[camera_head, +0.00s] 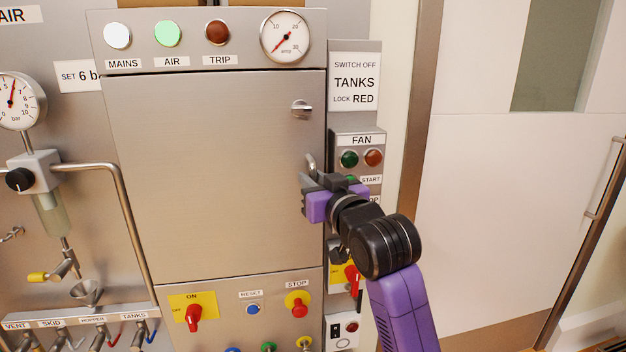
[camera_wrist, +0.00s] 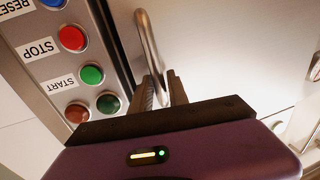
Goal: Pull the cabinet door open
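The cabinet door (camera_head: 210,170) is a plain brushed-metal panel, and it looks closed in its frame. Its handle (camera_head: 311,163) is a slim upright metal bar near the right edge; its lower part is hidden by my gripper in the head view. My gripper (camera_head: 312,184) is at the handle. In the wrist view, which looks upside down, the handle (camera_wrist: 148,40) runs down between the two fingers of my gripper (camera_wrist: 163,82), with little gap on either side. The fingers look shut on it. A small turn latch (camera_head: 301,107) sits on the door above the handle.
A control strip with a FAN box (camera_head: 361,139) and buttons stands close right of the door, beside my gripper. A pipe (camera_head: 130,215) and gauge (camera_head: 17,101) are on the left. A white door (camera_head: 500,190) is at right.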

